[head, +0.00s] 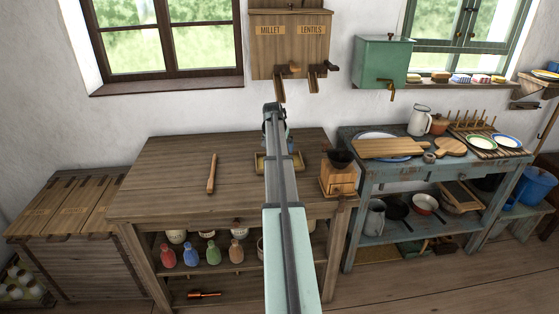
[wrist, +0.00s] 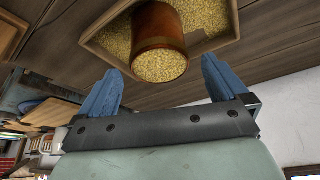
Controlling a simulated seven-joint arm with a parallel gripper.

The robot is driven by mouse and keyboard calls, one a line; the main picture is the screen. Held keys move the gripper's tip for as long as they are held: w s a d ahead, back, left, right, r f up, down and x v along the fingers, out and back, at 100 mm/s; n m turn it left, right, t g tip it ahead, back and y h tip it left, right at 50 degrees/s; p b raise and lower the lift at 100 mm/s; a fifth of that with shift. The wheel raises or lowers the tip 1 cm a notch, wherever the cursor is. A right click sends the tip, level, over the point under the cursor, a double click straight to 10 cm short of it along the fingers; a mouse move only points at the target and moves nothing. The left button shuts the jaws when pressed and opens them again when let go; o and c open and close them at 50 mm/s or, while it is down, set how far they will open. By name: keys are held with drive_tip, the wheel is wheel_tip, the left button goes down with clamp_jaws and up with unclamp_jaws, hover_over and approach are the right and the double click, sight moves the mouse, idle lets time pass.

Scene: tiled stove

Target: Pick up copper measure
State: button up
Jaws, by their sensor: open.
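The copper measure (wrist: 160,28) is reddish brown and full of yellow grain. In the wrist view it stands in a shallow wooden tray (wrist: 108,32) that has loose yellow grain around it. My gripper (wrist: 158,72) is open, with one blue finger to each side of the measure's grain-filled mouth in the picture. The fingers do not appear to touch it. In the head view the tray (head: 261,171) is on the wooden table, and my arm hides the measure and most of my gripper.
The wooden table (head: 160,165) holds a rolling pin (head: 212,173) to the left and a coffee grinder (head: 337,178) to the right. Millet and lentil dispensers (head: 290,50) hang on the wall behind. The table's left part is largely clear.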

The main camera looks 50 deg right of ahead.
drive_tip(key=x, duration=0.5)
drive_tip(key=c, duration=1.4)
drive_tip(key=shift+r, duration=0.1)
